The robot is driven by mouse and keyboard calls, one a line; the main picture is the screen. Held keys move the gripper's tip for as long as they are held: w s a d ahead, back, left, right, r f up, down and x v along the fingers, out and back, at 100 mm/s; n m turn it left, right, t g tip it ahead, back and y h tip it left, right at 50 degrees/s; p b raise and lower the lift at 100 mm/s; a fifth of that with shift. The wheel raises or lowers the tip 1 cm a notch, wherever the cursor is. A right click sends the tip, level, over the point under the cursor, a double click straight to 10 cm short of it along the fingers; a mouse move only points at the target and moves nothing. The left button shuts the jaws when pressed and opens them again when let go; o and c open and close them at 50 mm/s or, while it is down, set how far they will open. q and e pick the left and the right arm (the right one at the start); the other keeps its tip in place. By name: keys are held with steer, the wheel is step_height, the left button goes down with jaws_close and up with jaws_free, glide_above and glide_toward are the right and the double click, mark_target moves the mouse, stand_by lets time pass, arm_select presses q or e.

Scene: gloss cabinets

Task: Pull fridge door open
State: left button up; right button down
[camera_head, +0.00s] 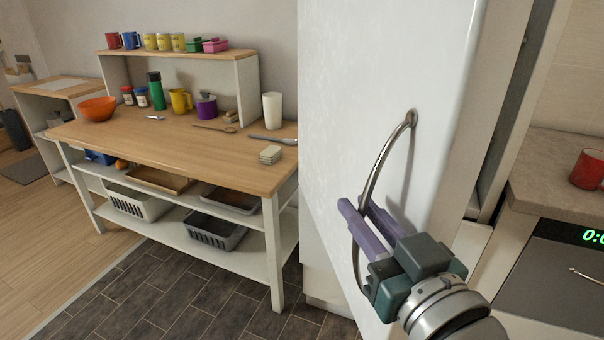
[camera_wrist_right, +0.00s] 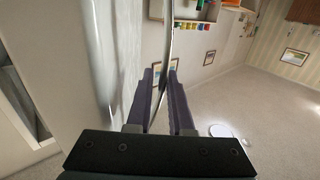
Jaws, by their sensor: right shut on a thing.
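The white fridge door (camera_head: 370,70) fills the middle of the head view, and it also shows at the left in the right wrist view (camera_wrist_right: 112,50). Its curved metal handle (camera_head: 378,160) stands off the door face. My right gripper (camera_head: 353,203) has its two purple fingers around the middle of the handle, shut on it. In the right wrist view the handle (camera_wrist_right: 168,50) runs between the fingers of that gripper (camera_wrist_right: 163,82). A dark gap shows along the fridge's right side; I cannot tell if the door is ajar. My left gripper is out of view.
A wooden worktable (camera_head: 180,150) with cups, jars and an orange bowl (camera_head: 97,108) stands left of the fridge. A counter with a red mug (camera_head: 588,168) and an oven (camera_head: 555,270) are at the right. Dark tiled floor (camera_head: 150,295) in front of the table is clear.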

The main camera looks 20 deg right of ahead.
steer(key=c, duration=1.1)
jaws_free()
steer(key=s, duration=1)
steer(key=shift+d, duration=0.3)
